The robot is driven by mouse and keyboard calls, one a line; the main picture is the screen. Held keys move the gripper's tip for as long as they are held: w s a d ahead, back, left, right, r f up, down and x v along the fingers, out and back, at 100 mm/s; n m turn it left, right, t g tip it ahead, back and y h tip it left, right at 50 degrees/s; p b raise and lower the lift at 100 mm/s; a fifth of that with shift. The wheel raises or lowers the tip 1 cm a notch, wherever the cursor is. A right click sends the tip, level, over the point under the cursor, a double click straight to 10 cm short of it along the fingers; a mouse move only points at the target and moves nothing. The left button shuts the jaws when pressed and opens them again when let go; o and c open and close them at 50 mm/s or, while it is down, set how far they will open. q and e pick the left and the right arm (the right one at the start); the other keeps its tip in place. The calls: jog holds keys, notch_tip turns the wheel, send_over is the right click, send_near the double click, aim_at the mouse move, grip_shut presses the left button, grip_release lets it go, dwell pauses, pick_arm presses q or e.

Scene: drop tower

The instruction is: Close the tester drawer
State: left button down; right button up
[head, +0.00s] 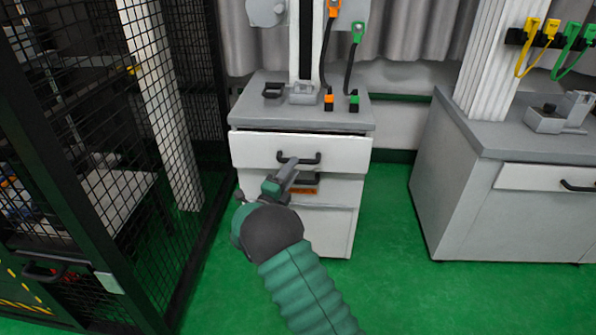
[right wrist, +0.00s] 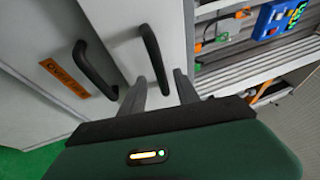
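The tester drawer (head: 345,150) is the white top drawer under the grey worktop of the middle cabinet. Its front stands proud of the cabinet face below, but how far it is out is hard to tell. Its black handle (head: 312,158) also shows in the right wrist view (right wrist: 151,55). My right gripper (head: 289,166) is at the left part of this handle. In the right wrist view its two fingers (right wrist: 158,88) are apart, with one end of the handle between them. Whether they touch it is unclear. My left gripper is not in view.
A second handle (right wrist: 92,70) with an orange label (right wrist: 65,78) sits below the drawer. A black mesh cage (head: 110,130) stands close on the left. Another grey cabinet (head: 465,185) stands to the right, with clear green floor (head: 390,215) between.

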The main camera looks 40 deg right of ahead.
jog(key=b+x, duration=0.1)
jog(key=x, duration=0.3)
jog(key=shift+f, duration=0.1)
jog(key=shift+w+d, duration=0.1)
jog(key=shift+d, duration=0.05)
grip_shut()
dwell(1.1)
